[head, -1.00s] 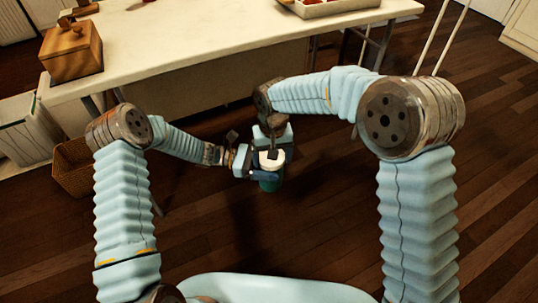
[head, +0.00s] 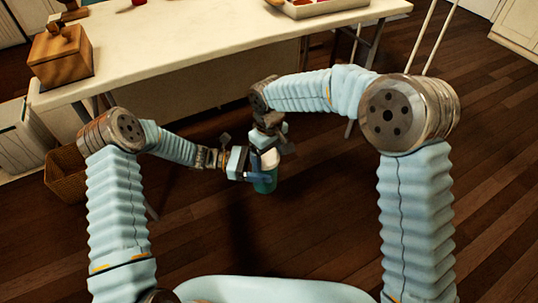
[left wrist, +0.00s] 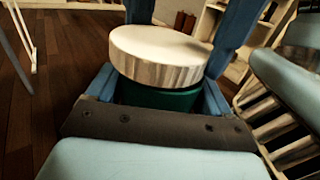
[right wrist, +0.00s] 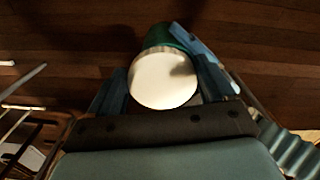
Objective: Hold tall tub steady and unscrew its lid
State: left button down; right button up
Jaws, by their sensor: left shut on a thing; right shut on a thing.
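The tall tub is a dark green cylinder (head: 265,183) with a wide white ribbed lid (head: 268,159). It is held in mid-air between my arms, in front of the table. My left gripper (head: 258,179) is shut around the green body, which shows between its blue fingers in the left wrist view (left wrist: 160,97). My right gripper (head: 270,153) comes from above and is shut on the white lid, which shows face-on in the right wrist view (right wrist: 163,82). The lid sits on the tub, and its thread is hidden.
A long cream table (head: 185,50) stands behind the tub. It carries a wooden box (head: 60,55) at left and a tray (head: 315,8) at the back. A wicker basket (head: 66,175) is on the floor at left. Dark wooden floor (head: 310,220) is clear below the tub.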

jog(key=shift+r, duration=0.9)
